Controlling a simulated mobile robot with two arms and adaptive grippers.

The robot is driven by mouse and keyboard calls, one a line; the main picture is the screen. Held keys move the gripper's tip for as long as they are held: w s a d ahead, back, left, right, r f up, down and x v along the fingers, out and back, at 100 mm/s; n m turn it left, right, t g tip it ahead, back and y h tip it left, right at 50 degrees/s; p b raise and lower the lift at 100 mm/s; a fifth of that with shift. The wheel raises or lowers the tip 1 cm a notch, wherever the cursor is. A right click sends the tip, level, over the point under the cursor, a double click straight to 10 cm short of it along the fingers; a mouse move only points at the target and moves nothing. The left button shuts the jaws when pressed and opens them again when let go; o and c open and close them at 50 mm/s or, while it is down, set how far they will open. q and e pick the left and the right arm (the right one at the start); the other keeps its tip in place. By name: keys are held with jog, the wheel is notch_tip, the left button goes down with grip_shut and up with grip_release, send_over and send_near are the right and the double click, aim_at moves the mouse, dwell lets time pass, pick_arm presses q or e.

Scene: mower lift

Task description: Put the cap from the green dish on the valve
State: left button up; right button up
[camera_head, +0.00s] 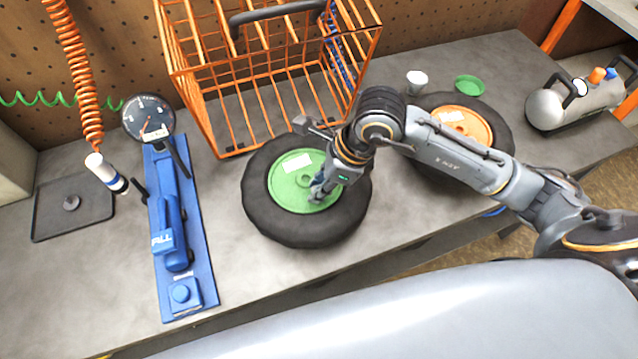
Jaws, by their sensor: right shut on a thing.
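My right gripper (320,188) points down at the green hub (290,192) of the near tyre (258,210), low over its right part. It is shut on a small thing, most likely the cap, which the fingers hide. The valve cannot be made out; the fingers and wrist cover that part of the hub. The green dish (469,85) lies at the back right, behind the other wheel, and no cap shows in it. My left gripper is not in view.
An orange wire basket (270,75) stands behind the tyre. A second tyre with an orange hub (462,123) lies under my right arm. A white cup (417,82), a blue pump with gauge (175,225), a dark tray (72,225) and a grey tank (570,100) stand around.

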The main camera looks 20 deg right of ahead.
jog(key=shift+f+b, duration=0.35)
jog(key=o, duration=0.8)
jog(key=shift+o, duration=0.2)
jog(key=o, duration=0.3)
jog(key=shift+r, duration=0.1)
jog(key=shift+r+p, duration=2.2)
jog(key=shift+r, duration=1.5)
